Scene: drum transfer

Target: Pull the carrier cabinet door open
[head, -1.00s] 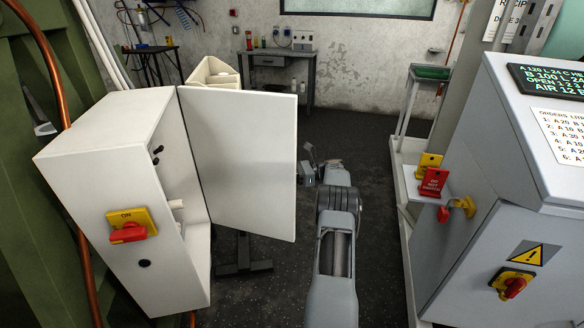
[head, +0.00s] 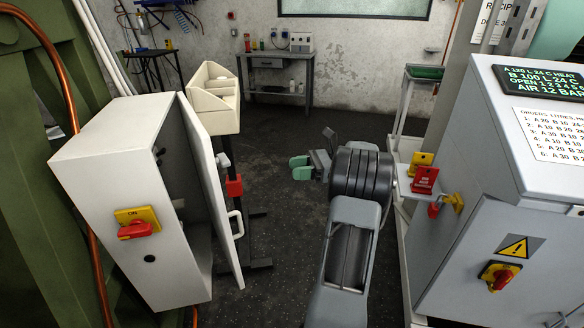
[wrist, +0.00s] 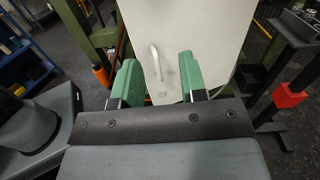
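The carrier cabinet (head: 125,190) is a white box at the left in the head view. Its door (head: 212,190) stands partly open, seen nearly edge-on, with a dark gap between it and the cabinet. A pale bar handle (head: 238,224) is on the door's outer face. My gripper (head: 301,167) is right of the door, apart from it. In the wrist view my gripper (wrist: 158,74) has its green fingers spread, empty. There the handle (wrist: 156,64) appears between the fingers, beyond them, on the door's white face (wrist: 210,40). I see no contact.
A cream bin (head: 214,100) on a stand with a red block (head: 234,187) is behind the door. A grey control cabinet (head: 470,235) with red switches bounds the right. Dark floor (head: 275,215) is open between. A workbench (head: 280,75) stands at the back.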

